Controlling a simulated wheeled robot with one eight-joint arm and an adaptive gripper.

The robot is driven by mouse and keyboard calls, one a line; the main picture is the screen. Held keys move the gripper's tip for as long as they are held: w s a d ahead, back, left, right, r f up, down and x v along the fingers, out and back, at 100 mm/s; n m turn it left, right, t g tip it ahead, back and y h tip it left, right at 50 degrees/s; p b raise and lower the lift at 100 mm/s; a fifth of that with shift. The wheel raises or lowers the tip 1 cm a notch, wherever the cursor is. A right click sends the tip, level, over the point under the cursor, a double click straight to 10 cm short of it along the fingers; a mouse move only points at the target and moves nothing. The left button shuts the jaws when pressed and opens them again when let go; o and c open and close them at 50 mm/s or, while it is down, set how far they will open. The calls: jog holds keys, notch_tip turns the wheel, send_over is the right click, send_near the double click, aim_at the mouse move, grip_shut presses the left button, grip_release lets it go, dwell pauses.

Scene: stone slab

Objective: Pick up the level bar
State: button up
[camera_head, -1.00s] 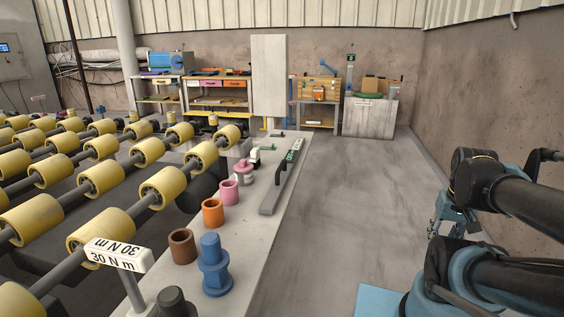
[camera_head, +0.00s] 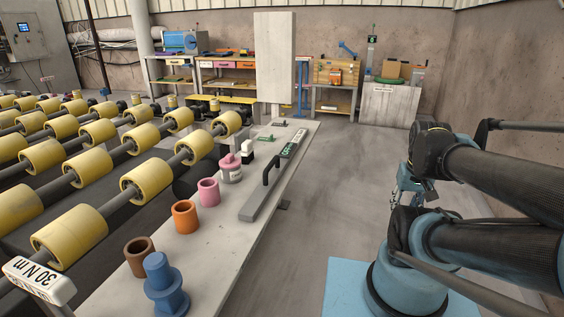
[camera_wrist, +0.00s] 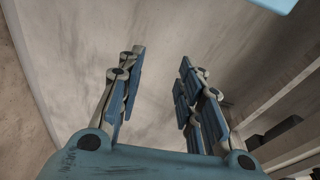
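The level bar (camera_head: 256,206) appears to be the long grey bar with a black handle, lying lengthwise along the right part of the stone slab (camera_head: 222,245). A dark green piece with white lettering (camera_head: 293,145) lies in line with its far end; I cannot tell whether it is part of the bar. My gripper (camera_head: 405,192) hangs to the right of the slab, over the floor, well apart from the bar. In the wrist view my gripper (camera_wrist: 162,58) shows two spread fingers with nothing between them. The bar is not recognisable in that view.
Pink (camera_head: 208,191), orange (camera_head: 185,216) and brown (camera_head: 139,257) cups and a blue stepped piece (camera_head: 165,285) stand left of the bar. A pink-topped piece (camera_head: 230,168) stands farther back. Yellow rollers (camera_head: 70,234) line the left.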

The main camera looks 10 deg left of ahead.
jog(key=shift+o, duration=0.3)
jog(key=o, duration=0.4)
jog(key=shift+s+r, duration=0.15)
jog(key=shift+s, duration=0.05)
jog(key=shift+o, duration=1)
jog(key=w+a+r+n, duration=0.5)
jog(key=w+r+n, duration=0.2)
jog(key=r+n, duration=0.2)
jog(key=shift+w+a+g, duration=0.15)
jog(key=shift+a+g, duration=0.15)
jog(key=shift+a, duration=0.05)
notch_tip(320, 180, up, 9)
jog(key=n+g, duration=0.2)
jog(key=n, duration=2.4)
send_over(283, 159)
jog(key=f, duration=1.1)
jog(key=shift+d+f, duration=0.35)
jog(key=shift+d, duration=0.05)
jog(key=shift+a+f, duration=0.2)
jog(key=shift+f, duration=1.1)
jog(key=shift+a+f, duration=0.2)
jog(key=shift+f, duration=1.1)
